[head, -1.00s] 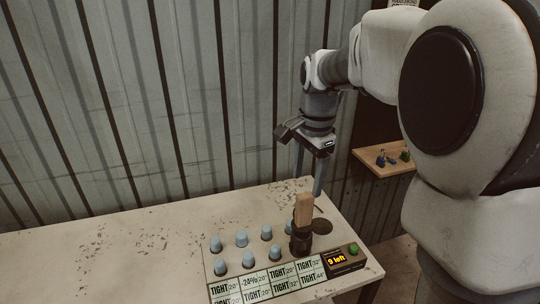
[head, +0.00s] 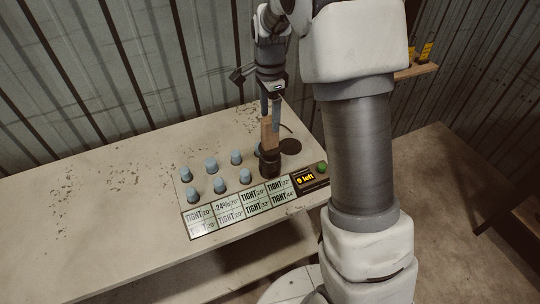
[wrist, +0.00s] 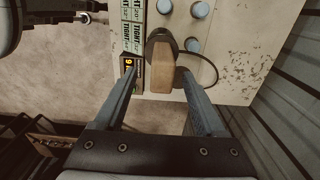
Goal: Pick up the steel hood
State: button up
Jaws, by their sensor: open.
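The steel hood (head: 270,162) appears to be the dark round piece with an upright wooden handle (head: 267,134), standing on the panel near the table's right end. In the wrist view the handle (wrist: 161,80) points up toward the camera, with the dark hood (wrist: 160,37) partly hidden beneath it. My gripper (head: 270,119) is open and points down over the handle. In the wrist view its two fingers lie on either side of the handle, with gaps visible. How deep the fingers reach is hard to tell.
Several pale blue caps (head: 211,163) stand on the panel left of the hood. Label tiles (head: 229,209) and a lit display reading "9 left" (head: 305,178) lie in front, with a green button (head: 321,168) beside it. A dark disc (head: 291,146) lies right of the hood. The table's left is clear.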

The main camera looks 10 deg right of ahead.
aim_at(270, 133)
jog(key=f, duration=0.7)
jog(key=shift+w+f, duration=0.2)
jog(key=shift+f, duration=0.1)
jog(key=shift+d, duration=0.1)
grip_shut()
jog(key=shift+r, duration=0.1)
dwell(1.0)
